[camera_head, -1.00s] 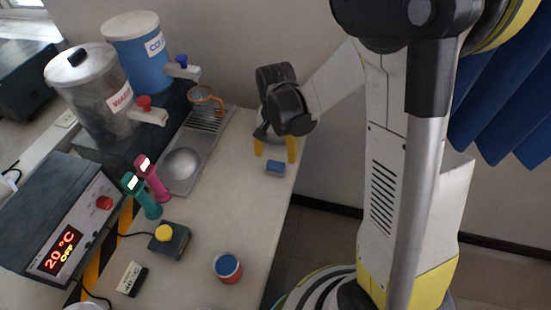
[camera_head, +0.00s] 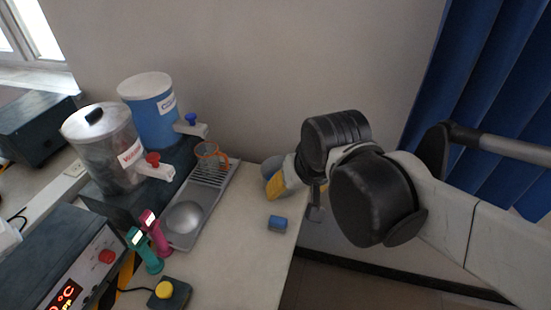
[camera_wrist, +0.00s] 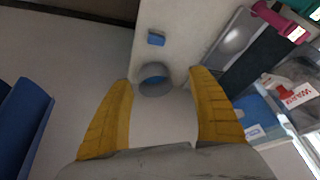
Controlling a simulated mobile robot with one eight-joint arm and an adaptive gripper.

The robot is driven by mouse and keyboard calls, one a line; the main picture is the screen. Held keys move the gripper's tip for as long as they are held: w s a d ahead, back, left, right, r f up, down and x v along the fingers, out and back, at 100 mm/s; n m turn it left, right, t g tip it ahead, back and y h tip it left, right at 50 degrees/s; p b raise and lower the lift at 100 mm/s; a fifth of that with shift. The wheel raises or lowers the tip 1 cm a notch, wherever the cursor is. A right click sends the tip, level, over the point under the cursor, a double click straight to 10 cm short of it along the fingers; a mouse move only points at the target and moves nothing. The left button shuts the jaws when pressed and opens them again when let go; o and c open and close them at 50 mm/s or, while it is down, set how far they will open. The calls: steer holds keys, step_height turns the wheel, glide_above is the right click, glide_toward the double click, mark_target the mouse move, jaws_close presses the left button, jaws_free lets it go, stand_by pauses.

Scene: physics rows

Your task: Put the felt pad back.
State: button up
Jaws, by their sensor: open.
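A small block with a blue top (camera_head: 277,222) and greyish sides lies on the pale worktop near its right edge; it may be the felt pad, but I cannot be sure. It also shows in the wrist view (camera_wrist: 156,38), beyond my fingertips. A round grey cup (camera_wrist: 155,78) with a blue inside stands near the worktop's end. My gripper (camera_wrist: 160,77) is open, its yellow fingers on either side of the cup in the wrist view; I cannot tell how far above it they are. In the head view my gripper (camera_head: 275,189) partly hides the cup.
A metal drip tray (camera_head: 200,202) with an orange-handled cup (camera_head: 209,153) lies to the left. Warm (camera_head: 104,143) and cold (camera_head: 152,108) dispensers stand behind it. Pink and green handled tools (camera_head: 150,250) and a yellow button box (camera_head: 165,292) are nearer. The worktop's right edge drops to the floor.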

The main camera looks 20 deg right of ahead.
steer(key=shift+s+r+n+t, duration=0.3)
steer(key=shift+s+n+t, duration=0.15)
steer(key=shift+s, duration=0.4)
steer(key=shift+s+r+n+t, duration=0.25)
steer(key=shift+s+n+t, duration=0.2)
steer(key=shift+s, duration=0.4)
